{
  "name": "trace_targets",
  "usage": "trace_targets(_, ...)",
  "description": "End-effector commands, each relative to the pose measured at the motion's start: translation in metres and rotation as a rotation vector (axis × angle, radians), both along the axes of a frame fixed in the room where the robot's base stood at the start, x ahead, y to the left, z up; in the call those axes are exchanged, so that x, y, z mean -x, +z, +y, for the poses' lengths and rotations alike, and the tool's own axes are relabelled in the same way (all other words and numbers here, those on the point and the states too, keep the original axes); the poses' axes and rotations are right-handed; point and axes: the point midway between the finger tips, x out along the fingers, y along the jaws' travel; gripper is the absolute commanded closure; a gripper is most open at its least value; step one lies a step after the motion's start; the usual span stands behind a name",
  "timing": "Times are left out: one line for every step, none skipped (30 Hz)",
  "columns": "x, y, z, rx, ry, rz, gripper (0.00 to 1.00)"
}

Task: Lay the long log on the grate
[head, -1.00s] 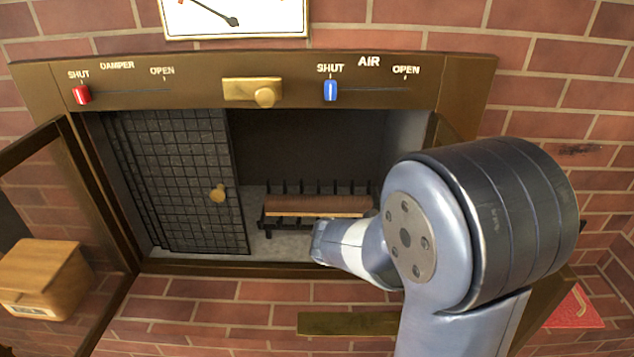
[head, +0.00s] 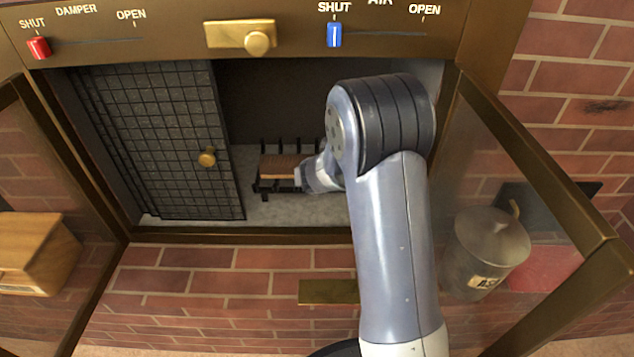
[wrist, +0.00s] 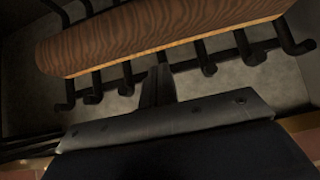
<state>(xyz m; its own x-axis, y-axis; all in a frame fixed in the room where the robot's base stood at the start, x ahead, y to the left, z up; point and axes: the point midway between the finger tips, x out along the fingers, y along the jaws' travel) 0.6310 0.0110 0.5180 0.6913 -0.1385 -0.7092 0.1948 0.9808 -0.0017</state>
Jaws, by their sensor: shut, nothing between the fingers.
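The long log (head: 281,167) lies along the black grate (head: 264,189) inside the firebox, its right part hidden behind my arm in the head view. In the wrist view the log (wrist: 160,32) rests across the bars of the grate (wrist: 208,62), brown grain on top and a paler lower edge. My gripper (wrist: 157,85) is shut and empty, at the front side of the grate, just short of the log. I cannot tell whether it touches a grate bar. In the head view its fingers are hidden behind my wrist.
A mesh screen (head: 165,150) with a brass knob covers the firebox's left half. Glass doors stand open at left (head: 90,185) and right (head: 540,165). An ash can (head: 487,250) shows through the right door, a wooden box (head: 38,252) at left.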

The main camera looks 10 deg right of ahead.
Motion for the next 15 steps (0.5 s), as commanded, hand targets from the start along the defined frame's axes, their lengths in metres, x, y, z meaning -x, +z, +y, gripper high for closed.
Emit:
trace_targets(-0.008,0.007,-0.002,-0.001,-0.001,-0.002,1.0)
trace_targets(-0.011,0.007,-0.003,-0.001,-0.001,-0.002,1.0)
trace_targets(-0.016,0.007,-0.003,0.0,-0.001,-0.002,1.0)
trace_targets(-0.019,0.007,-0.004,-0.001,-0.001,-0.002,1.0)
trace_targets(-0.021,0.007,-0.004,0.0,-0.001,-0.002,1.0)
trace_targets(-0.024,0.006,-0.005,-0.001,0.0,-0.002,1.0)
trace_targets(-0.026,0.006,-0.005,-0.001,0.0,-0.002,1.0)
trace_targets(-0.027,0.006,-0.005,-0.001,0.0,-0.002,1.0)
trace_targets(-0.029,0.006,-0.005,-0.001,0.0,-0.002,1.0)
trace_targets(-0.03,0.006,-0.006,-0.001,0.0,-0.003,1.0)
trace_targets(-0.03,0.005,-0.006,-0.001,0.0,-0.003,1.0)
trace_targets(-0.031,0.005,-0.006,-0.001,0.0,-0.003,1.0)
trace_targets(-0.031,0.005,-0.006,-0.001,0.0,-0.003,1.0)
trace_targets(-0.031,0.005,-0.006,-0.001,0.0,-0.003,1.0)
trace_targets(-0.031,0.005,-0.006,-0.001,0.0,-0.003,1.0)
